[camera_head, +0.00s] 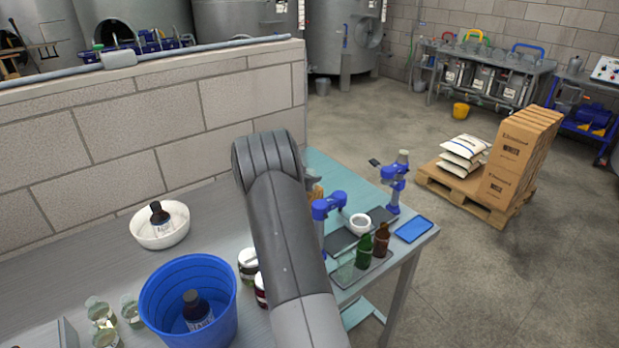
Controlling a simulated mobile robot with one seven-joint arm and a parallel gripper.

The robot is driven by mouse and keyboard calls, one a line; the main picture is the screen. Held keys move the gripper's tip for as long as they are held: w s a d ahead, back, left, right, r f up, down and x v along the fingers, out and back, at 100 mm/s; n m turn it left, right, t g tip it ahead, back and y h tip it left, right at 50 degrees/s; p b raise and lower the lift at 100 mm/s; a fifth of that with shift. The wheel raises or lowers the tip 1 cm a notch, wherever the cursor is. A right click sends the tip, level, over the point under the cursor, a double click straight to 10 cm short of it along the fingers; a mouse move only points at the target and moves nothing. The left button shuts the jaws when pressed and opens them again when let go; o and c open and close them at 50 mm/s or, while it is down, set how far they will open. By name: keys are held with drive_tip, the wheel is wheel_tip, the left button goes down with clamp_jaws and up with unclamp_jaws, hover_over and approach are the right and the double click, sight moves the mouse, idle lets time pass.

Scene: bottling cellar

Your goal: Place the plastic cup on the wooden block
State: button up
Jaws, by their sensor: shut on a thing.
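My arm reaches across the middle of the view and hides part of the bench behind it. My gripper does not show; the arm's thick links cover that area. I cannot make out the plastic cup for certain. A small tan-orange thing (316,194) peeks out just right of my arm; it is mostly hidden, and I cannot tell whether it is the wooden block. A small round white vessel (360,224) stands on the bench to the right of my arm, and I cannot tell its material.
On the grey bench (208,222) are a blue bucket (188,272) with a dark bottle, a white bowl (160,240) with another, and several jars. Right of my arm are blue stands (328,207), green (364,251) and brown bottles, and a blue tablet (414,229). A block wall backs the bench.

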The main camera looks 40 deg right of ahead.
drive_tip(key=shift+f, duration=0.15)
drive_tip(key=o, duration=1)
drive_tip(key=shift+o, duration=0.2)
